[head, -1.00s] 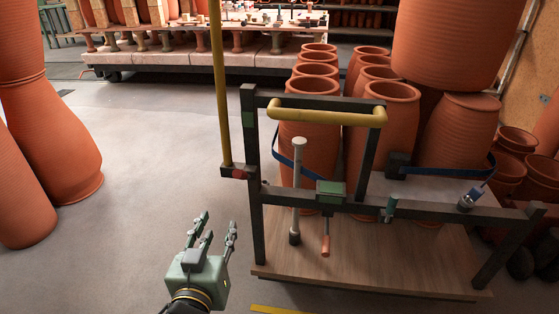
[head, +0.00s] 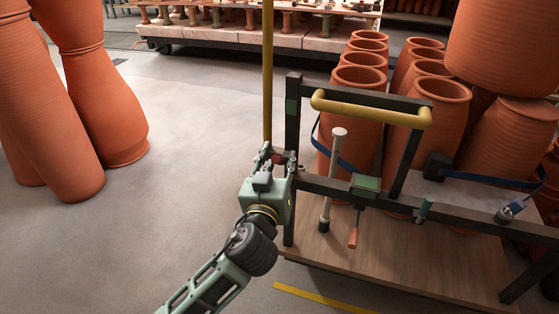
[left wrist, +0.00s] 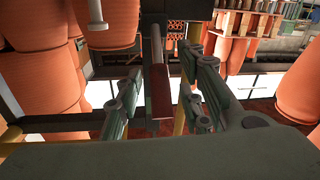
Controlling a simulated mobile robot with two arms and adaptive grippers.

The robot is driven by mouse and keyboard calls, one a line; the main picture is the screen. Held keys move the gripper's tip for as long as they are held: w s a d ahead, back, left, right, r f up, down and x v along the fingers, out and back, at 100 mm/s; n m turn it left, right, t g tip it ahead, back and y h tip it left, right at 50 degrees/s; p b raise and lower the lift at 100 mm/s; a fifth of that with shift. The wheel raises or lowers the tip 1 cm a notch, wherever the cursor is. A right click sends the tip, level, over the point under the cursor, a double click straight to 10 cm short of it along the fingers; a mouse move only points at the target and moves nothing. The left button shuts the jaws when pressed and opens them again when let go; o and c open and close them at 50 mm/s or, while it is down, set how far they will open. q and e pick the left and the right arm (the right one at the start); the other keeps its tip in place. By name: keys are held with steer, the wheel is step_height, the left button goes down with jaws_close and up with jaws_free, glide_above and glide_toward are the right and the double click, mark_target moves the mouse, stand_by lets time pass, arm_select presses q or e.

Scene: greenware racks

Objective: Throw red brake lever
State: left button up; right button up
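My left gripper (head: 277,160) is at the left post of the cart frame, at the foot of the yellow pole. A small red part (head: 278,157) shows there, mostly hidden behind the fingers. In the left wrist view a dark red bar (left wrist: 161,103) lies between the spread fingers of my left gripper (left wrist: 165,75), with visible gaps beside it. The gripper looks open, and I see no firm contact. Another lever with an orange-red grip (head: 353,238) hangs below a green box (head: 365,185) on the crossbar. My right gripper is out of view.
The cart has a yellow handle bar (head: 370,108), a pale upright lever (head: 332,180) and a wooden deck (head: 390,265). Tall clay pots (head: 357,120) stand on and behind it. More large pots (head: 90,90) stand at left. The floor (head: 190,150) between is clear.

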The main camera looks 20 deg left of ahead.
arm_select(q)
jaws_close()
stand_by(0.3)
stand_by(0.3)
